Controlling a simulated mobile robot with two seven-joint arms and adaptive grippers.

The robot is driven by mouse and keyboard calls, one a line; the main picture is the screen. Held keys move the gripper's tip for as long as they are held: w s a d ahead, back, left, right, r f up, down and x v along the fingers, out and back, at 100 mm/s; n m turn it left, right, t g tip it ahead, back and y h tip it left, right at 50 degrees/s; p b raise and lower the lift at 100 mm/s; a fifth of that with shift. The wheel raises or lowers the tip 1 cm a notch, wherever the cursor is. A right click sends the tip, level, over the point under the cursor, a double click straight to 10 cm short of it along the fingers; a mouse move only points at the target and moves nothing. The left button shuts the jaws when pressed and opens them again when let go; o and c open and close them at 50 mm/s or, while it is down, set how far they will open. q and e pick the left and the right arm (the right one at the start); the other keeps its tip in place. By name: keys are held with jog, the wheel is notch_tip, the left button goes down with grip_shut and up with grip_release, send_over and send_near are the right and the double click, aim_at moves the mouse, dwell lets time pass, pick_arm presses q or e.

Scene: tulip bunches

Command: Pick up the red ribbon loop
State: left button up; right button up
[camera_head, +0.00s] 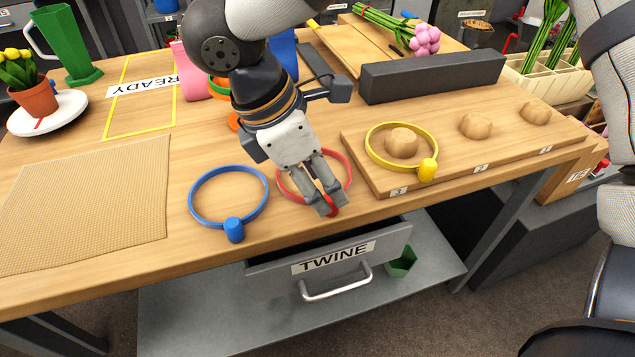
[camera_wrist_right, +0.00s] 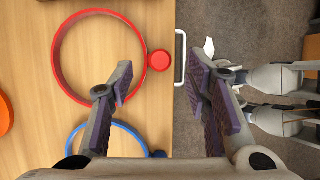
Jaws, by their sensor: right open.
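The red ribbon loop (camera_head: 348,169) lies on the wooden table near its front edge, between the blue loop (camera_head: 266,195) and the board. My right gripper (camera_head: 325,206) is over its front part and partly hides its red knob. I cannot tell the exact height above the loop. My left gripper is not in view.
A yellow loop (camera_head: 375,155) lies around a knob on a wooden board (camera_head: 440,170) at the right. Below the table edge is a drawer labelled TWINE (camera_head: 334,258), with a handle. A woven mat (camera_head: 90,205) lies at the left. A dark block (camera_head: 432,76) stands behind.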

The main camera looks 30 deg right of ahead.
aim_at(328, 198)
jog(key=x, duration=0.3)
jog(key=shift+d+f, duration=0.1)
jog(key=shift+f, duration=0.05)
jog(key=c, duration=0.9)
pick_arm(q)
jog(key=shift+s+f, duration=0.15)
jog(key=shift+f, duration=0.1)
pick_arm(e)
jog(key=shift+c, duration=0.2)
notch_tip(328, 198, up, 4)
jog(key=shift+f, duration=0.1)
pick_arm(q)
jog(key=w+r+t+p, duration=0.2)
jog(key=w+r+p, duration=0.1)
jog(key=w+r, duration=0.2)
jog(key=shift+p, duration=0.3)
pick_arm(e)
jog(key=s+a+r, duration=0.2)
jog(key=s+r, duration=0.2)
jog(key=s, duration=0.2)
jog(key=s+a+r, duration=0.2)
jog(key=s+r, duration=0.3)
jog(key=s, duration=0.2)
jog(key=shift+a, duration=0.35)
jog(key=shift+s+r, duration=0.1)
jog(key=shift+r, duration=0.15)
